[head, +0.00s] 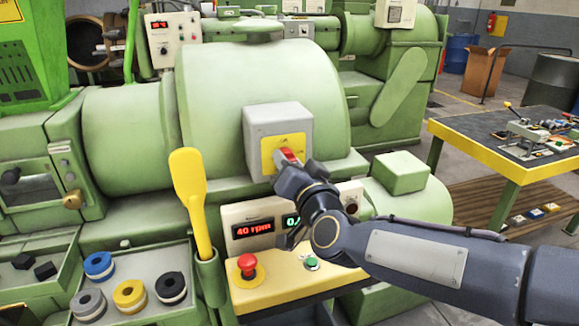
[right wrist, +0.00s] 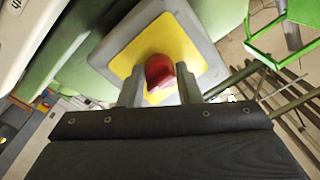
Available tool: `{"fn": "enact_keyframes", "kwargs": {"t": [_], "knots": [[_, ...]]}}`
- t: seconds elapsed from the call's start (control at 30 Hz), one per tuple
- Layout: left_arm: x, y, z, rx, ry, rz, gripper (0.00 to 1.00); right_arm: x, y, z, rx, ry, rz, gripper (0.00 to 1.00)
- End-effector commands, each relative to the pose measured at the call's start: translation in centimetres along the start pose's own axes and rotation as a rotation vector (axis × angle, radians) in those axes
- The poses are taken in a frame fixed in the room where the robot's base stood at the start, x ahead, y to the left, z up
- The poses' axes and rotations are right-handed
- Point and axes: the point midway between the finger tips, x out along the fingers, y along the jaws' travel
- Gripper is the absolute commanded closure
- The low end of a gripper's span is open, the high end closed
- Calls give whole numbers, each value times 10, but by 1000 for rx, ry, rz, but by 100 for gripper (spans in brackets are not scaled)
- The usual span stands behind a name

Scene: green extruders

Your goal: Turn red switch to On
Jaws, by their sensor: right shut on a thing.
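The red switch (head: 286,156) sits on a yellow plate (head: 288,142) on the front of a grey box (head: 262,121), which is fixed to the large green machine. In the right wrist view the red switch (right wrist: 159,73) shows between the two fingers of my right gripper (right wrist: 159,86), with the yellow plate behind it. My right gripper is at the switch in the head view (head: 290,166) and is shut on it. The switch's lettering is not readable. My left gripper is not in view.
Below the switch is a panel with a red 40 rpm display (head: 254,229), a red mushroom button (head: 247,265) and a green button (head: 311,263). A yellow scoop (head: 191,195) stands left of it. Coloured rings (head: 129,293) lie in a tray. A yellow-edged table (head: 492,158) stands right.

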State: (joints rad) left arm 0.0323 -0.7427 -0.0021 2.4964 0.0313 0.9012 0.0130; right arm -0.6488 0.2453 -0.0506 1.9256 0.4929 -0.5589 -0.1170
Motion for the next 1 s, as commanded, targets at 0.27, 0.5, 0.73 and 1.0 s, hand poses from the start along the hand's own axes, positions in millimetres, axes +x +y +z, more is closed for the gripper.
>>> {"fn": "enact_keyframes", "kwargs": {"t": [0.27,0.5,0.73,1.0], "knots": [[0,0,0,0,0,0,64,0,1,0,3,-2,2,92],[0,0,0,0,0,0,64,0,1,0,2,-1,2,48],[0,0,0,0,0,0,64,0,0,0,1,-1,1,48],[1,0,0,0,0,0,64,-33,-1,-1,2,1,-2,48]]}}
